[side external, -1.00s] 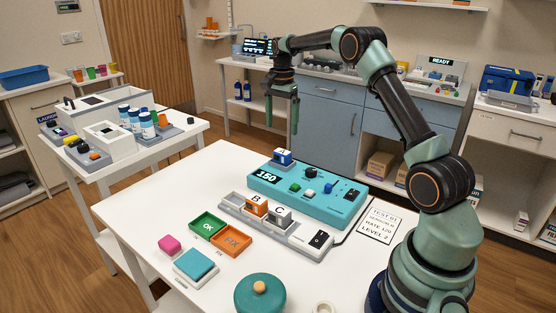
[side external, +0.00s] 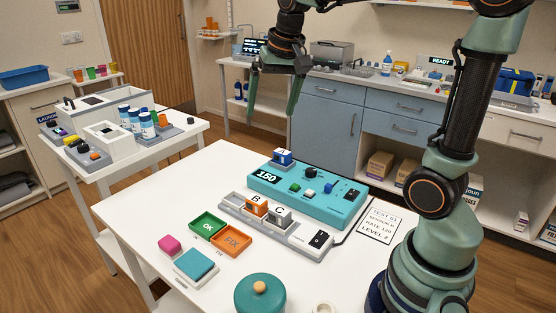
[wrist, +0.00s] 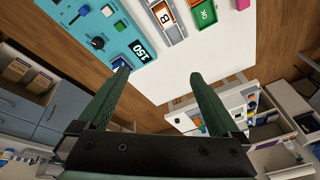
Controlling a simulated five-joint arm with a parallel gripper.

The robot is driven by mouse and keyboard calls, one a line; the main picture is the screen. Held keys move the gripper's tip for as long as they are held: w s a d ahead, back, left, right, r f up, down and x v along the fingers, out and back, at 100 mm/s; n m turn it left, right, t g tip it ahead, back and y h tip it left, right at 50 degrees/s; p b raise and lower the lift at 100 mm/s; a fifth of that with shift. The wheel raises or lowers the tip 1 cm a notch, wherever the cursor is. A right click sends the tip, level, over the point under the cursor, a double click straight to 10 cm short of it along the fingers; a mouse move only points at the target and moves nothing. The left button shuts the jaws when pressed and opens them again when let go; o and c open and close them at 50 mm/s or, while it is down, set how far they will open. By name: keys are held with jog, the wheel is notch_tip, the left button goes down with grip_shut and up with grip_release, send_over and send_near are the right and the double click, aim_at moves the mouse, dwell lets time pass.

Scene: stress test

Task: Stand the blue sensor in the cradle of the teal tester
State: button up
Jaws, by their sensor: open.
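The blue sensor (side external: 282,157), with a white face marked A, stands upright at the back left corner of the teal tester (side external: 262,183). The cradle under it is mostly hidden, so I cannot tell how fully it is seated. In the wrist view the blue sensor (wrist: 118,63) shows just past one fingertip, beside the tester's 150 display (wrist: 140,52). My gripper (side external: 272,112) is open and empty, raised above and behind the sensor, clear of it. Its spread fingers (wrist: 158,72) also show in the wrist view.
A grey rack (side external: 228,211) in front of the tester holds an orange sensor B (side external: 254,208) and a pale sensor C (side external: 280,218); its left slot looks empty. Green OK (side external: 208,226) and orange FIX (side external: 232,241) trays lie ahead. A teal lidded pot (side external: 260,295) stands at the front edge.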

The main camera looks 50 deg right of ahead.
jog(key=s+a+f+n+t, duration=0.2)
jog(key=s+a+f+n, duration=0.2)
jog(key=s+a+n, duration=0.3)
jog(key=s, duration=0.3)
jog(key=shift+s+a+f+y, duration=0.15)
jog(key=shift+a+y, duration=0.05)
jog(key=shift+y, duration=0.1)
dwell(0.6)
